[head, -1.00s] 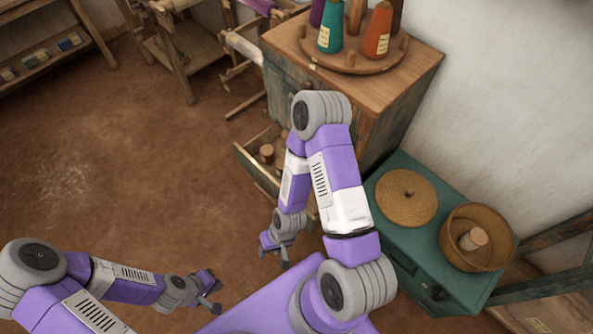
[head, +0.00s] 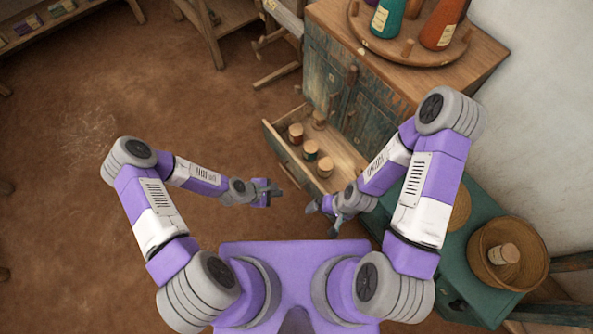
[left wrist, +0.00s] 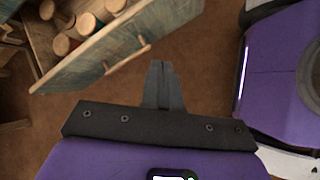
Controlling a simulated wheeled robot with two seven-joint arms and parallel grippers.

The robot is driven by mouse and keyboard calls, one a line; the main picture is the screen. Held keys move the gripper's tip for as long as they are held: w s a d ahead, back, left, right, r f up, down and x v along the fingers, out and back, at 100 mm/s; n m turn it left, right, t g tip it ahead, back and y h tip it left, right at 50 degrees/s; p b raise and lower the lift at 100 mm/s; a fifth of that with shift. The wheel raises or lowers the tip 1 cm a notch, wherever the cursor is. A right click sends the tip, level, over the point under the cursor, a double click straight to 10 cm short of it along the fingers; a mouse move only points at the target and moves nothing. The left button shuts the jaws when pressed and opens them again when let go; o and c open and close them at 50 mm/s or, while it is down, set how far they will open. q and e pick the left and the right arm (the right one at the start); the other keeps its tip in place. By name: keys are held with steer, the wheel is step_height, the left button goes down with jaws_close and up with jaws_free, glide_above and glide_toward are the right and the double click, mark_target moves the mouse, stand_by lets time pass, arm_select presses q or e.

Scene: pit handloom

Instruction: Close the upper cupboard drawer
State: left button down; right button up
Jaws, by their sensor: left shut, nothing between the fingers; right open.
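The cupboard (head: 345,90) has worn green doors. One drawer (head: 348,150) stands pulled out from it, with several spools inside; I cannot tell whether another drawer lies below it. The drawer's front panel (head: 287,160) faces the open floor and shows in the left wrist view (left wrist: 110,55) with a bar handle (left wrist: 130,56). My left gripper (head: 278,190) is shut and empty, just outside the front panel and apart from it. Its closed fingers (left wrist: 163,85) point toward the panel's right part in the wrist view. My right gripper (head: 320,215) is open and empty, near the drawer's near corner.
A round wooden stand (head: 405,45) with thread cones sits on the cupboard top. A green chest (head: 455,265) with a round basket (head: 510,275) stands at the right. Wooden frames and a shelf are at the back. The brown floor (head: 110,90) at the left is clear.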

arm_select(q)
steer(key=w+a+f+n+t, duration=0.2)
steer(key=w+f+n+t, duration=0.15)
steer(key=w+n, duration=0.35)
steer(key=n+b, duration=0.2)
steer(key=b, duration=0.3)
glide_toward(302, 169)
steer(key=shift+g, duration=0.45)
steer(key=shift+w+a+x, duration=0.1)
steer(key=shift+a+x, duration=0.05)
steer(key=shift+x, duration=0.95)
steer(key=shift+w+a+x, duration=0.1)
steer(key=shift+a+x, duration=0.05)
steer(key=shift+x, duration=0.95)
steer(key=shift+w+a+x, duration=0.1)
steer(key=shift+a+x, duration=0.05)
steer(key=shift+x, duration=0.95)
arm_select(e)
steer(key=shift+f, duration=2.4)
arm_select(q)
steer(key=shift+d+f, duration=0.1)
